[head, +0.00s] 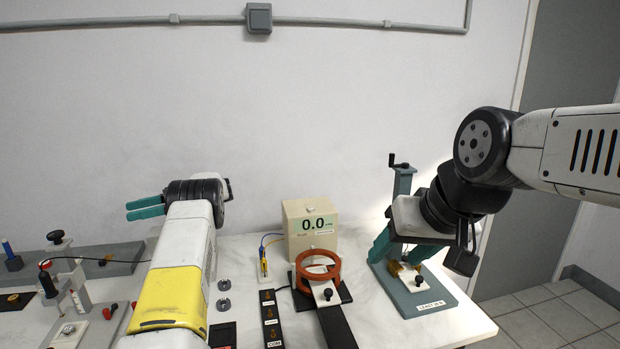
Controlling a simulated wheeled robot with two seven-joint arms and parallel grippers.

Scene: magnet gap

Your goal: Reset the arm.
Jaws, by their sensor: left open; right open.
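My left gripper (131,210) is open, its teal fingers pointing left above the table's left part, with nothing visible between them. My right arm reaches in from the right. Its gripper (397,257) is open and points down at the grey-green stand with a crank (403,180) on the right of the table. A small brass-coloured piece (407,275) shows near the fingertips, low on the stand. I cannot tell whether the fingers touch it. The stand's base (427,299) carries a white label.
An orange ring (318,268) stands on a black base in the middle. Behind it is a cream meter box (292,231) reading 0.0. A black strip with arrows (271,318) lies left of the ring. Small apparatus (70,290) crowds the left. The table ends at the right.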

